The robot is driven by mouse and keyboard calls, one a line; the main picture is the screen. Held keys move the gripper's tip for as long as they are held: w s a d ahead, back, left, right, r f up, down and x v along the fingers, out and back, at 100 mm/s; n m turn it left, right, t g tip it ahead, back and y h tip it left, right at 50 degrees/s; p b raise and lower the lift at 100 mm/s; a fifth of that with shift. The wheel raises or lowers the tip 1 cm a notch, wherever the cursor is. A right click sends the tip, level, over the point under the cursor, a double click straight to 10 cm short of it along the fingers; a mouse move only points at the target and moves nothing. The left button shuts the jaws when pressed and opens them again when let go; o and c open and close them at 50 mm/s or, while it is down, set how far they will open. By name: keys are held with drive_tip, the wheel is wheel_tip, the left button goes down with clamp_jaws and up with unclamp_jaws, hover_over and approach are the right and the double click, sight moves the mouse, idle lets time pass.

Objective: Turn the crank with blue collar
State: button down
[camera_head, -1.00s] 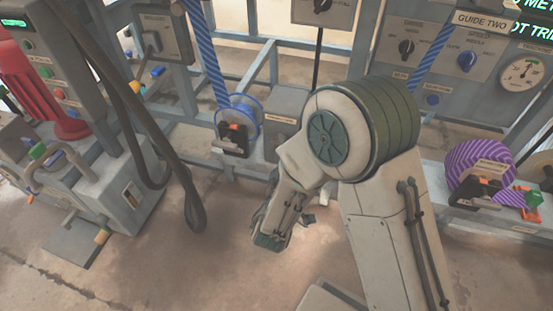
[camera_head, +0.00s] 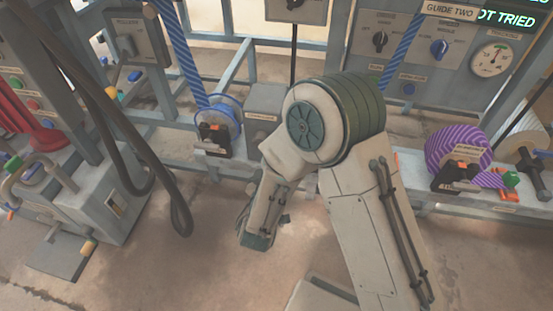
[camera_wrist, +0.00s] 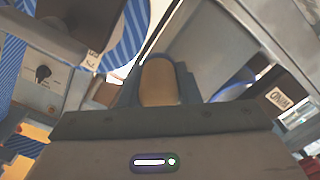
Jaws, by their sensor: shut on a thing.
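In the wrist view my gripper (camera_wrist: 160,66) is shut on a tan, rounded handle (camera_wrist: 159,86), which sits between its two fingers. In the wrist view a blue curved part (camera_wrist: 236,84) shows just right of the fingers; I cannot tell whether it is the crank's blue collar. In the head view my forearm hides the gripper and the handle. No crank with a blue collar can be made out for certain there.
A blue-rimmed reel (camera_head: 228,117) with blue striped webbing (camera_head: 180,52) stands left of my arm. A purple striped roll (camera_head: 458,148) stands at right, below a panel with knobs and a gauge (camera_head: 490,60). A dark cable loop (camera_head: 182,215) hangs at left. Bare floor lies in front.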

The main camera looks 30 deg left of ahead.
drive_tip(key=shift+a+r, duration=0.1)
drive_tip(key=shift+r, duration=0.2)
drive_tip(key=c, duration=1.2)
unclamp_jaws()
drive_tip(key=shift+o, duration=0.5)
drive_tip(key=shift+f, duration=0.1)
drive_tip(key=shift+s, duration=0.1)
drive_tip(key=p+v, duration=0.2)
drive_tip(key=v, duration=1.1)
drive_tip(key=shift+s, duration=0.25)
